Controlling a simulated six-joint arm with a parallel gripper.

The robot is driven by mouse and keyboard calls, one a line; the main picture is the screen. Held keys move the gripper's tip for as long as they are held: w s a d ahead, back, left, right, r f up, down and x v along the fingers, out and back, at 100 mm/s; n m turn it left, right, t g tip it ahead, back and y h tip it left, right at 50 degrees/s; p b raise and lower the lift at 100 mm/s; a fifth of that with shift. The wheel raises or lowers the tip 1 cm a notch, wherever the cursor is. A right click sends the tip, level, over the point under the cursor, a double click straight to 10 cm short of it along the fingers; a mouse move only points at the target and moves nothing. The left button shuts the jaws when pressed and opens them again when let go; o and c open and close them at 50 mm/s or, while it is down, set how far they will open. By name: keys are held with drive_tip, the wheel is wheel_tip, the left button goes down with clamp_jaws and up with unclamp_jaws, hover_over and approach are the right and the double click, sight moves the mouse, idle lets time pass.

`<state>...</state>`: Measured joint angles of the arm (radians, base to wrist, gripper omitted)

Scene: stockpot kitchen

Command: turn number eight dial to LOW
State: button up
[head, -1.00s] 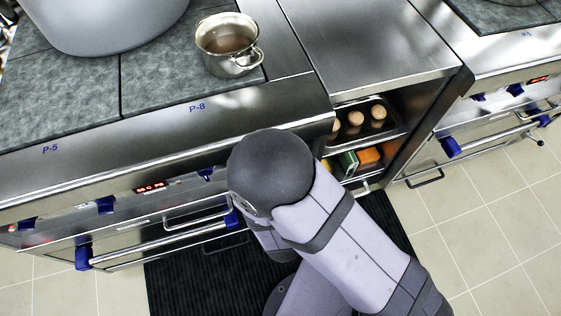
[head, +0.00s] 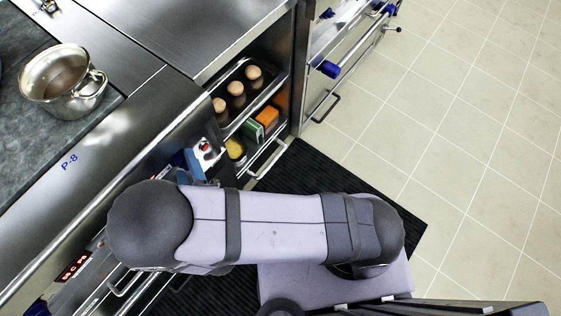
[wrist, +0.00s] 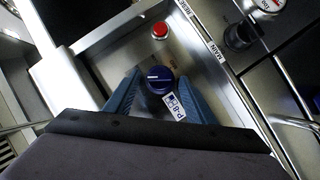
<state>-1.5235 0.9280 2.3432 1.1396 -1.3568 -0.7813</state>
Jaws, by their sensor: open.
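The number eight dial (wrist: 155,87) is a dark blue knob with a white line on its face, on the steel panel in the wrist view. A white tag reading P-8 (wrist: 174,107) is just below it. My gripper (wrist: 160,75) is open, with one blue finger on each side of the dial. I cannot tell whether the fingers touch it. The small markings around the dial are too small to read. In the head view my arm covers much of the front panel, and the dial cannot be made out.
A red button (wrist: 160,31) sits above the dial in the wrist view, with a MAIN label (wrist: 216,53) to the right. In the head view a steel pot (head: 64,82) stands on the cooktop, and an open shelf holds several jars and boxes (head: 267,118). The tiled floor (head: 470,120) is clear.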

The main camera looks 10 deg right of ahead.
drive_tip(key=shift+f+n+t+b, duration=0.3)
drive_tip(key=shift+f+n+b, duration=0.1)
drive_tip(key=r+p+v, duration=0.1)
drive_tip(key=p+v, duration=0.3)
drive_tip(key=v, duration=0.4)
drive_tip(key=w+d+f+m+g+h+b, duration=0.3)
drive_tip(key=d+f+m+g, duration=0.15)
drive_tip(key=f, duration=0.35)
drive_tip(key=w+d+f+m+g+h+b, duration=0.25)
drive_tip(key=f+m+g, duration=0.25)
drive_tip(key=f, duration=0.4)
drive_tip(key=w+d+r+m+g+y+b, duration=0.3)
drive_tip(key=w+d+r+g+b, duration=0.15)
drive_tip(key=d+r, duration=0.25)
drive_tip(key=s+d+r+m+h+b, duration=0.1)
drive_tip(key=d+r, duration=0.1)
drive_tip(key=d, duration=0.5)
drive_tip(key=s+d+r+m+h+b, duration=0.1)
drive_tip(key=s+d+r, duration=0.1)
drive_tip(key=d, duration=0.6)
drive_tip(key=shift+s, duration=0.25)
